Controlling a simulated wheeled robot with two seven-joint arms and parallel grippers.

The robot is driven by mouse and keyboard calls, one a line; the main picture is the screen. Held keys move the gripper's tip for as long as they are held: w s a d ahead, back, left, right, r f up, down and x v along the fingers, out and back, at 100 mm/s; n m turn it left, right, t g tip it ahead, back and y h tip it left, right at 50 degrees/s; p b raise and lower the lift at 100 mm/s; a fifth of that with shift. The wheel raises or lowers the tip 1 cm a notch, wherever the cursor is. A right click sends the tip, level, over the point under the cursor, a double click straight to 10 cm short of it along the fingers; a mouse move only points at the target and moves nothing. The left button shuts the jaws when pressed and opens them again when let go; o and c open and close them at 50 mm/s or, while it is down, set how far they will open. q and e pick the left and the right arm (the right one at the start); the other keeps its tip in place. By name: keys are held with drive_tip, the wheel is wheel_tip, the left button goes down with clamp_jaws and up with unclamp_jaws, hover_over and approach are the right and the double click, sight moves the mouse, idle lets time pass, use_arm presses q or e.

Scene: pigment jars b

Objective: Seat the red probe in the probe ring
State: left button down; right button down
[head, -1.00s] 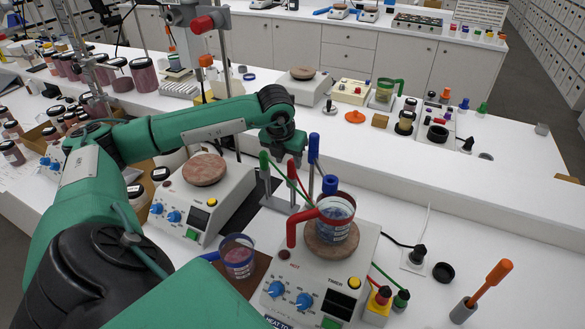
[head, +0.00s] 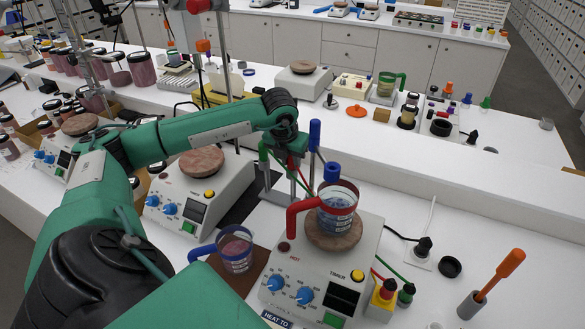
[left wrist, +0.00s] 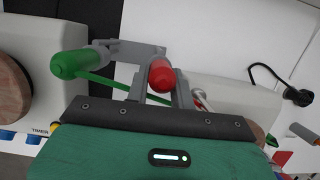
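The red probe (head: 292,170) stands roughly upright among a green probe (head: 263,151) and a blue-topped post (head: 315,135) at a small grey stand (head: 272,203). My left gripper (head: 294,157) is over it, pointing down. In the left wrist view the red probe's rounded end (left wrist: 161,74) sits between the two grey fingers, which look closed on it. The green probe (left wrist: 78,63) is left of the fingers there, beside a grey bracket (left wrist: 130,50). The probe ring cannot be made out clearly, and the red probe's lower end is hidden. My right gripper is out of view.
A red-handled beaker (head: 337,212) stands on a hotplate (head: 350,255) close right of the stand. A second hotplate (head: 201,190) is left, a blue-handled beaker (head: 236,252) in front. An orange-handled tool (head: 500,270) stands at right.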

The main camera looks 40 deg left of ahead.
use_arm(q)
drive_tip(key=c, duration=1.9)
unclamp_jaws()
clamp_jaws()
drive_tip(key=shift+r+p, duration=0.3)
drive_tip(key=shift+r, duration=0.6)
drive_tip(key=shift+r+p, duration=1.35)
drive_tip(key=shift+r, duration=1.4)
wheel_tip(320, 180, up, 11)
drive_tip(key=p, duration=0.6)
